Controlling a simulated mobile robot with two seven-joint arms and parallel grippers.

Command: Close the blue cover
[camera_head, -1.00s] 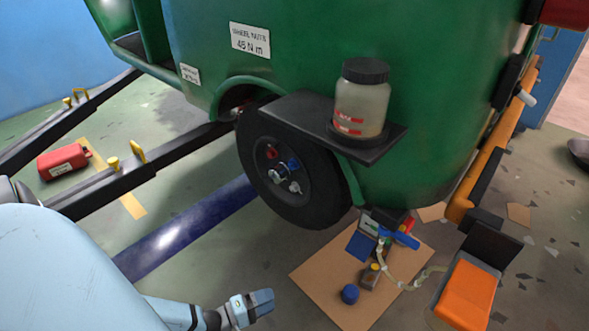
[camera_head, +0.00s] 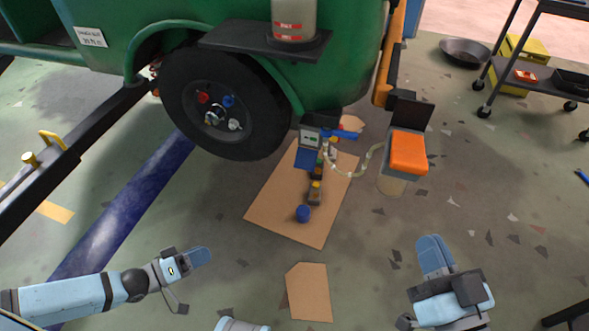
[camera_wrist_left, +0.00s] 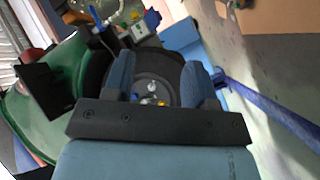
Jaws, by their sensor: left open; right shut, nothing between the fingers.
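A flat blue cover (camera_head: 306,158) hangs at a slant below a small grey box (camera_head: 311,138) under the green vehicle, above the cardboard sheet. It also shows near the top of the left wrist view (camera_wrist_left: 180,34). My left gripper (camera_head: 187,280) is open and empty, at the lower left, well apart from the cover. In the left wrist view its two blue fingers (camera_wrist_left: 160,76) stand apart, with the wheel beyond them. My right gripper (camera_head: 434,254) is shut and empty at the lower right, also away from the cover.
The cardboard sheet (camera_head: 265,215) carries a blue cap (camera_head: 303,214) and small bottles (camera_head: 314,190). The wheel (camera_head: 222,105) stands left of the box. An orange-topped box (camera_head: 408,153) and curved hose (camera_head: 350,172) are on the right. A cart (camera_head: 540,70) stands at upper right.

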